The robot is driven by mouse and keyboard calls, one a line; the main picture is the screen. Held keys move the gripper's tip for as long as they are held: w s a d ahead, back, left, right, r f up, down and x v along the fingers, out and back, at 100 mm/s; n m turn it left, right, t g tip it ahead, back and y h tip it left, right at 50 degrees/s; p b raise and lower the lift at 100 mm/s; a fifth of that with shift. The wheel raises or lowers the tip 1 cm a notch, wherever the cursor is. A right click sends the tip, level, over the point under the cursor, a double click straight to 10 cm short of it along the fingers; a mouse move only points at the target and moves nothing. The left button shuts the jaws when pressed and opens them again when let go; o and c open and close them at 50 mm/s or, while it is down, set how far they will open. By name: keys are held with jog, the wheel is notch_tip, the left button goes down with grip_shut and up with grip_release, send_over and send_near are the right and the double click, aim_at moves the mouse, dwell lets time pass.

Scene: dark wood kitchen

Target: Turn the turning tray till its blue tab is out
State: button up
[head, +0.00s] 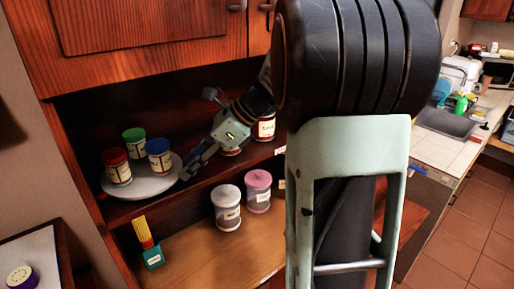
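The turning tray (143,188) is a round pale disc on the shelf at the left of the head view. It bears a red-lidded jar (117,168), a green-lidded jar (134,142) and a blue-lidded jar (159,156). My gripper (189,168) reaches in from the right, its fingertips at the tray's right rim. I cannot tell whether they touch it, or whether the fingers are open or shut. I see no blue tab on the visible rim; the right edge is partly hidden by my gripper.
More jars (266,128) stand on the same shelf behind my arm. Cabinet doors (150,25) hang above. A counter with a sink (445,122) is at right.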

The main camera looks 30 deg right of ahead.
jog(key=v, duration=0.5)
jog(key=shift+d+f, duration=0.15)
jog(key=shift+d, duration=0.05)
jog(key=s+d+b, duration=0.2)
jog(key=s+d, duration=0.3)
jog(key=d, duration=0.5)
jog(key=shift+d, duration=0.35)
